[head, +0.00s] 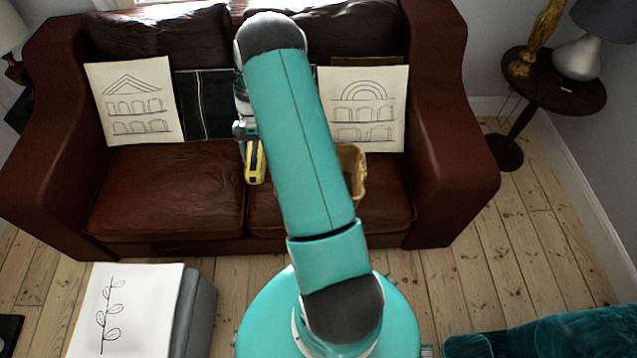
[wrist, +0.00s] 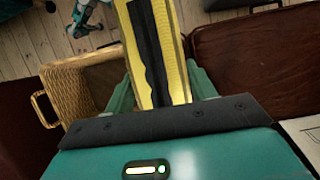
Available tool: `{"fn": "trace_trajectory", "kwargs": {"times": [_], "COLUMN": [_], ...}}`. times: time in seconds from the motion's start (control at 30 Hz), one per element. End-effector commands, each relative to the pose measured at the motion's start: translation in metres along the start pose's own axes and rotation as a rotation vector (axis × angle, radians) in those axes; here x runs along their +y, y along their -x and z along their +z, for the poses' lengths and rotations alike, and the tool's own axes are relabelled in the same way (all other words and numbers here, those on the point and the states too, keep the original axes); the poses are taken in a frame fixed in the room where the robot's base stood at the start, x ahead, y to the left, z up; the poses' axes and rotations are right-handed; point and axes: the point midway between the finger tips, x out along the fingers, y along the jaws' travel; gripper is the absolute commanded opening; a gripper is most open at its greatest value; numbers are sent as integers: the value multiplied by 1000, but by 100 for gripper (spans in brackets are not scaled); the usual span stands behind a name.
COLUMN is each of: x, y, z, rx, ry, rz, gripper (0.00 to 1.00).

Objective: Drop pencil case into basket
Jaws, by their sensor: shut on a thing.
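The pencil case (wrist: 153,50) is yellow with a dark middle strip. My gripper (wrist: 162,92) is shut on it in the wrist view, one finger on each side. In the head view the pencil case (head: 255,162) hangs below my gripper over the sofa seat. The wicker basket (wrist: 66,84) is to the left of the pencil case in the wrist view, with a handle on its left side. In the head view only part of the basket (head: 359,172) shows, on the right sofa seat; my arm hides the rest. The pencil case is beside the basket, apart from it.
A brown leather sofa (head: 165,190) holds two drawings (head: 135,100) (head: 365,108) on its backrest. A grey block with a leaf drawing (head: 125,310) stands front left. A round side table (head: 553,82) with a lamp stands right. The left seat is clear.

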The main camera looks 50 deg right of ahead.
Motion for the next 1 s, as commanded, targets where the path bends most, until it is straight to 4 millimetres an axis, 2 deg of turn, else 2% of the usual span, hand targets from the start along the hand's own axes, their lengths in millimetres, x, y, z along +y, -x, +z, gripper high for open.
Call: {"fn": "trace_trajectory", "kwargs": {"times": [0.03, 0.3, 0.4, 0.5, 0.67, 0.83, 1.0], "x": [23, 127, 161, 187, 207, 209, 210], "y": [1, -2, -4, -6, -8, -17, -35], "z": [-9, -40, -46, -49, -51, -54, -60], "rx": [-1, -5, -7, -10, -12, -14, -14], "ry": [-70, -420, -536, -624, -694, -702, -702], "rz": [-28, -166, -212, -247, -276, -278, -277], "gripper": [29, 29, 29, 29, 29, 29, 29]}}
